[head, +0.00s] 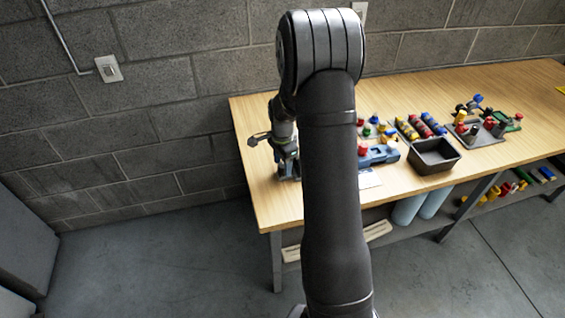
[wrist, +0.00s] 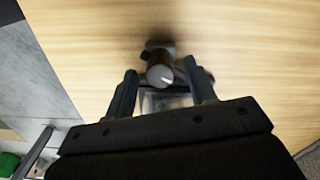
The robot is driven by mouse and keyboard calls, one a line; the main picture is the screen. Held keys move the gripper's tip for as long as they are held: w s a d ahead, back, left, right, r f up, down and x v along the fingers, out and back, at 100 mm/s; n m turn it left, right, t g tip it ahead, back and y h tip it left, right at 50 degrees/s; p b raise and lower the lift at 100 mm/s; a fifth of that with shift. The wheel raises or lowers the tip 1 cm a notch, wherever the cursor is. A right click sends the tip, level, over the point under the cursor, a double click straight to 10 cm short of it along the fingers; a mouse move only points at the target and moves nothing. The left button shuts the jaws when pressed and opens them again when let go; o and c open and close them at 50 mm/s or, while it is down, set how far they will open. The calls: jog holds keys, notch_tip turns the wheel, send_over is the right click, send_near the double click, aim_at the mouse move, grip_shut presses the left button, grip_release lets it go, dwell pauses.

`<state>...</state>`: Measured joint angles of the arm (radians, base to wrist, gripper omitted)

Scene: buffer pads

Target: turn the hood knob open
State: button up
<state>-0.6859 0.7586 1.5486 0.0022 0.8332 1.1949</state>
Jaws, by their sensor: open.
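In the wrist view, a round grey knob (wrist: 160,75) with a white pointer line shows just beyond and between the fingertips of my gripper (wrist: 160,82). The two fingers stand apart on either side of it; I cannot tell whether either touches it. Below the knob, between the fingers, is a pale see-through part, mostly hidden by the gripper body. In the head view, my gripper (head: 288,168) is low over the left end of the wooden table (head: 255,120). The knob cannot be made out there.
Right of my arm stand a blue device (head: 380,155), a black open bin (head: 434,157) and racks of coloured parts (head: 420,128). A block wall (head: 160,110) rises behind the table. Bare tabletop lies around the knob in the wrist view.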

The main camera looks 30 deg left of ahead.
aim_at(283, 165)
jog(key=c, duration=1)
jog(key=shift+o, duration=0.2)
jog(key=shift+n, duration=2.3)
jog(key=o, duration=1)
jog(key=shift+c, duration=0.2)
notch_tip(283, 165, up, 18)
jog(key=shift+f, duration=0.25)
